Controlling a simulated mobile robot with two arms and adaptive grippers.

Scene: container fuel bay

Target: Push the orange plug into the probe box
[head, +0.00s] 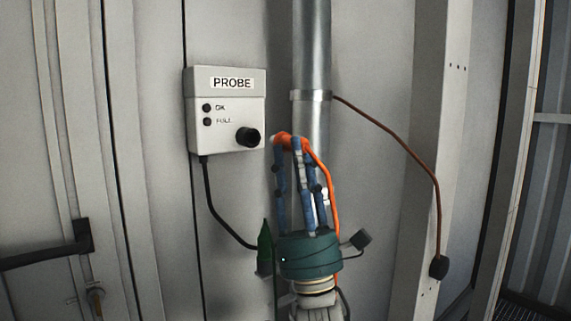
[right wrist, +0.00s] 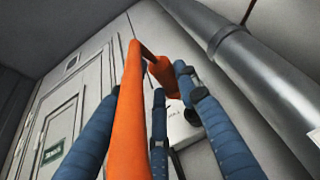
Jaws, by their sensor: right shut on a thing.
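The probe box (head: 225,110) is a pale grey box on the wall with a PROBE label, two dark lamps and a black round socket (head: 249,137) at its lower right. My right gripper (head: 292,142) is shut on the orange plug (head: 283,138), just right of the socket and apart from it in the head view. An orange cable (head: 333,195) runs from the plug down along the gripper. In the right wrist view the blue fingers surround the orange plug (right wrist: 160,72), and the probe box (right wrist: 183,127) is partly hidden behind them. My left gripper is not in view.
A metal pipe (head: 312,50) runs down the wall behind my right gripper. A brown cable (head: 400,143) leads from its clamp to a dark block (head: 438,267). A black cable (head: 212,205) hangs below the box. A door handle (head: 60,248) is at lower left.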

